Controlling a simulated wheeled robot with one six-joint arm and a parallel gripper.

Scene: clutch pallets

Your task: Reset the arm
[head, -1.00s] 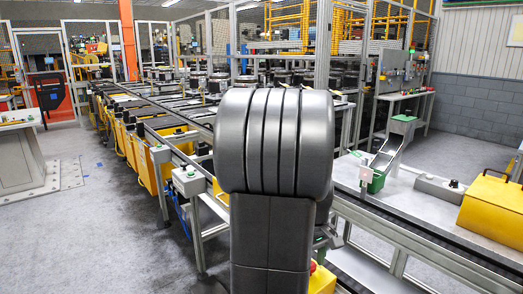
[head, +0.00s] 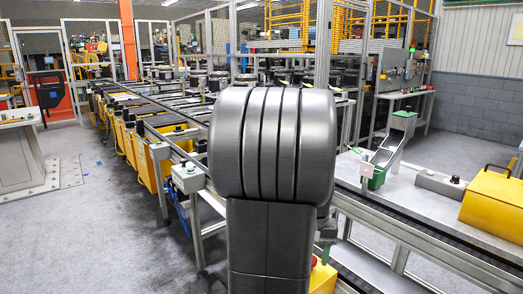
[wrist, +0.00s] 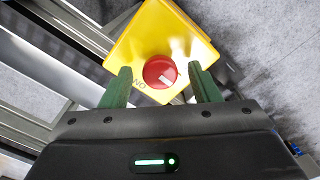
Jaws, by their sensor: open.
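My gripper (wrist: 163,88) shows in the wrist view with its two green fingers apart and nothing held between them. Beyond the fingertips is a yellow box with a red round button (wrist: 160,72). The button appears between the fingers; I cannot tell how far away it is. In the head view my own dark grey arm fills the middle and hides most of the gripper. A bit of the yellow box (head: 322,278) shows low beside the arm.
A long conveyor line with yellow panels (head: 160,170) runs back on the left. A worktable (head: 408,192) on the right holds a green bin (head: 376,178), a grey control box (head: 440,186) and a yellow case (head: 493,205). Grey floor on the left is open.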

